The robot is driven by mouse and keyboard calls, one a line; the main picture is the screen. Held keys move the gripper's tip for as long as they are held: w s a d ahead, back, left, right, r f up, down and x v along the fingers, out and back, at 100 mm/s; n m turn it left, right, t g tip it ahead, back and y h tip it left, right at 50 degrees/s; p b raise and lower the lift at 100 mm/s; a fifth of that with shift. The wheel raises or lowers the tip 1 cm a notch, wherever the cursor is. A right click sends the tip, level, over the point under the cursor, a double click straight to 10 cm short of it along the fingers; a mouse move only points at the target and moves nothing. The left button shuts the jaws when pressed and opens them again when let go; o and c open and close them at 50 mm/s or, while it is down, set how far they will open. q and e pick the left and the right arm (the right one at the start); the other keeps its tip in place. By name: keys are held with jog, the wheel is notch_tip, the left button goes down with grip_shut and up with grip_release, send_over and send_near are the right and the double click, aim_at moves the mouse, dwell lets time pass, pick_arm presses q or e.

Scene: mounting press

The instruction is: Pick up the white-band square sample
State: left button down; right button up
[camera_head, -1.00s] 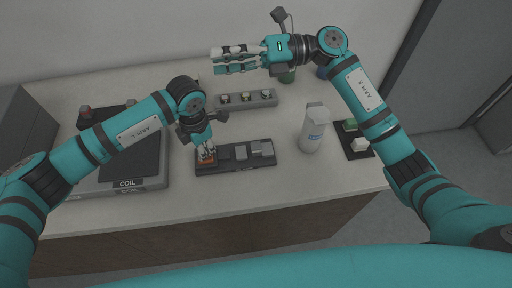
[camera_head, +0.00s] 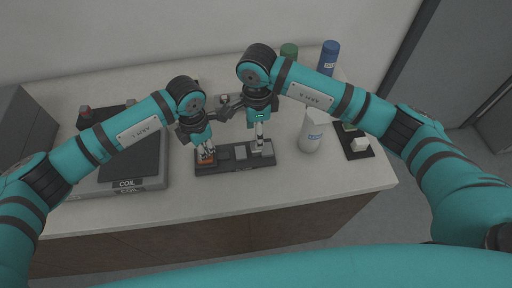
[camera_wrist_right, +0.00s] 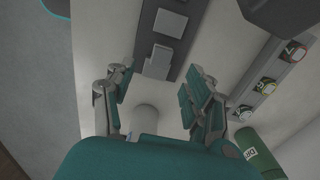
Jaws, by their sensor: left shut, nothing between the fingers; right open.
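The dark sample holder (camera_head: 225,167) lies near the front of the bench. It carries grey square pieces, one in the middle (camera_head: 240,152) and one at its right end (camera_wrist_right: 159,60); no white band can be made out on them. My right gripper (camera_head: 259,148) is over the holder's right end. In the right wrist view its open fingers (camera_wrist_right: 158,76) stand either side of the line to the end piece, with nothing gripped. My left gripper (camera_head: 206,152) is shut and empty, its tips at the orange-red piece (camera_head: 206,158) at the holder's left end.
A white bottle (camera_head: 311,132) stands right of the holder. A black tray (camera_head: 352,153) with a white and a green block is further right. A rack with round, colour-ringed pieces (camera_wrist_right: 265,86) lies behind. Green (camera_head: 289,55) and blue (camera_head: 329,58) containers stand at the back.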

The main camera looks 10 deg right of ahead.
jog(key=shift+a+f, duration=0.15)
jog(key=shift+f, duration=2.85)
grip_shut()
